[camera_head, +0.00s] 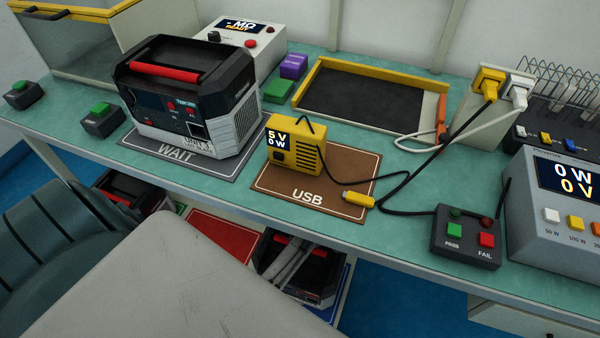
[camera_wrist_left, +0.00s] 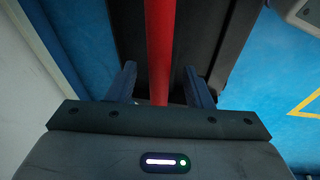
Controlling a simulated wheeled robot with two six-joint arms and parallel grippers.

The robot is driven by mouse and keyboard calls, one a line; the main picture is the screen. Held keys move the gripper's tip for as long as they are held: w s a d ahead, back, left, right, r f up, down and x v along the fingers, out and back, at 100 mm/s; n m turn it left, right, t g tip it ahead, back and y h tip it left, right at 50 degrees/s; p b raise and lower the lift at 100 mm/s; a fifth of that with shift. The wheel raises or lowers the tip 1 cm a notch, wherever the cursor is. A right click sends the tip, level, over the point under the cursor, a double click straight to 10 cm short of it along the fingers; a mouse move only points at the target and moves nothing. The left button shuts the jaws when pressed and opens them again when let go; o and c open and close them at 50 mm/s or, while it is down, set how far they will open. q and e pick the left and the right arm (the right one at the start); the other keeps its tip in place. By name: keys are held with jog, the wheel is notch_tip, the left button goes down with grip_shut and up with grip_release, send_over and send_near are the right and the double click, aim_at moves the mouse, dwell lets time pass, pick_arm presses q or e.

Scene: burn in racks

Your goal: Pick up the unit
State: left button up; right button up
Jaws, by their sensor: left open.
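In the left wrist view a black unit (camera_wrist_left: 215,45) with a red carry handle (camera_wrist_left: 160,45) lies under my left gripper (camera_wrist_left: 160,78). The gripper's two dark fingers stand apart, one on each side of the handle, with visible gaps. Whether the fingers reach down to the handle's height is hard to tell. In the head view two black units with red handles sit below the bench, a left one (camera_head: 150,190) and a right one (camera_head: 310,265), both partly hidden. I cannot tell which one the wrist view shows. My right gripper is not in view.
A larger unit (camera_head: 190,95) stands on the WAIT mat (camera_head: 165,150) on the bench. A yellow USB tester (camera_head: 310,153) with cables stands on the brown USB mat (camera_head: 345,205). A red mat (camera_head: 225,238) below looks bare. The bench's front edge overhangs the lower units.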

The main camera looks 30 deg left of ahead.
pick_arm(q)
jog(key=shift+x, duration=0.85)
jog(key=shift+w+a+f, duration=0.1)
jog(key=shift+a+f, duration=0.1)
jog(key=shift+f, duration=0.4)
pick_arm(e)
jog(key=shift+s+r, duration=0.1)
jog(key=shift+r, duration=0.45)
pick_arm(q)
jog(key=shift+f, duration=0.15)
jog(key=shift+c, duration=0.3)
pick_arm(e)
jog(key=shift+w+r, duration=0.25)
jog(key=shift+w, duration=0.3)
pick_arm(q)
grip_shut()
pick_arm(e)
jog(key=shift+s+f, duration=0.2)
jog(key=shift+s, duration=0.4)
